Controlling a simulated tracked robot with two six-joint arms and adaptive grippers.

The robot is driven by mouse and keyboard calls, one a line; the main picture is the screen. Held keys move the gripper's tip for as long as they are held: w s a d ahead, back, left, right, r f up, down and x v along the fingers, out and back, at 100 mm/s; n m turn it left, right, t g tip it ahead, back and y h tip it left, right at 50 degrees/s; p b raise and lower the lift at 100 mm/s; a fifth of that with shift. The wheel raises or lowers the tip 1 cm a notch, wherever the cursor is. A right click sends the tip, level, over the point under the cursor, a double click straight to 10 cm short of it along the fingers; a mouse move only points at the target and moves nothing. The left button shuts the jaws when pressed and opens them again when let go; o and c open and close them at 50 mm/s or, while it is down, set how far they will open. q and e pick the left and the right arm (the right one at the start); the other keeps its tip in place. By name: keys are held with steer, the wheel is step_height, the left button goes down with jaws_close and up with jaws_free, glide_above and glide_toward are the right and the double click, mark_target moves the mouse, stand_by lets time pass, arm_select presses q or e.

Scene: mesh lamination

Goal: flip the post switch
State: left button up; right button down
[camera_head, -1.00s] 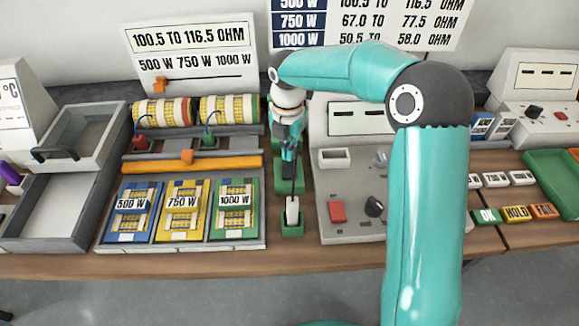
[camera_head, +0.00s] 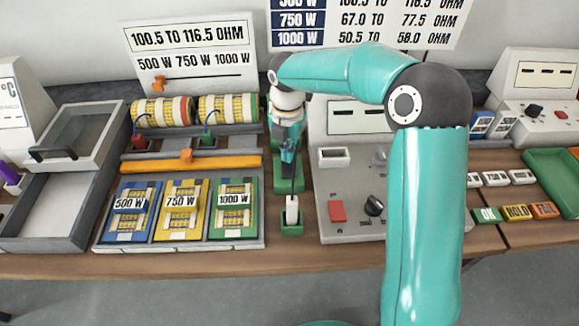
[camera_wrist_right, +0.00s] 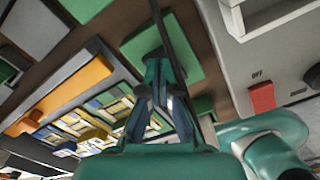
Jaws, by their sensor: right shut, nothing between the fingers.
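A red rocker switch (camera_head: 337,211) sits on the sloped face of the grey post (camera_head: 350,232) at the centre right. In the right wrist view the red switch (camera_wrist_right: 262,97) has the word OFF printed beside it. My right gripper (camera_head: 287,158) is shut and empty, over the green blocks to the left of the post and apart from the switch. In the right wrist view its fingers (camera_wrist_right: 157,75) are close together, with a dark cable behind them. My left gripper is not in view.
A black knob (camera_head: 374,206) stands beside the switch. A white-handled piece (camera_head: 292,211) stands in a green holder left of the post, with a thin dark cable above it. A tray of coloured cards (camera_head: 181,247) lies further left. My right forearm covers the post's right side.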

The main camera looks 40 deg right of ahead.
steer(key=shift+f+b, duration=0.4)
steer(key=shift+f, duration=0.3)
stand_by(0.3)
step_height(320, 180, up, 7)
steer(key=p, duration=0.6)
steer(key=shift+r, duration=0.1)
stand_by(0.6)
